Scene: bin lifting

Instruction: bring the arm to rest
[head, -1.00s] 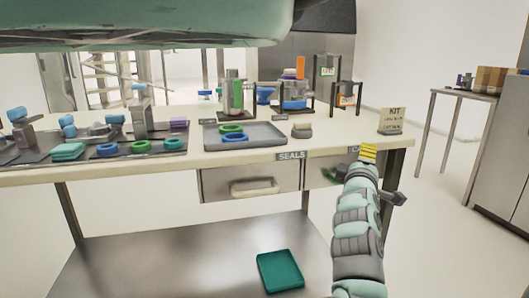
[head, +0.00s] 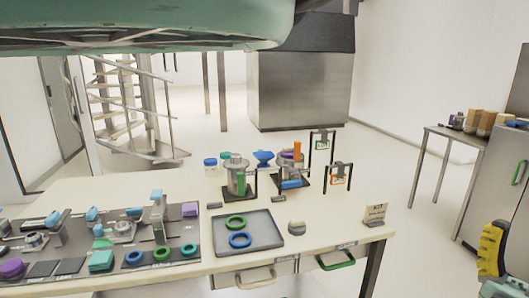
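The bench carries a grey tray (head: 262,228) with green and blue rings, two metal-and-glass devices, several fixtures at left and a kit sign (head: 375,213). A side table (head: 440,133) and cabinet (head: 500,190) stand right. Floor between bench and side table is clear.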

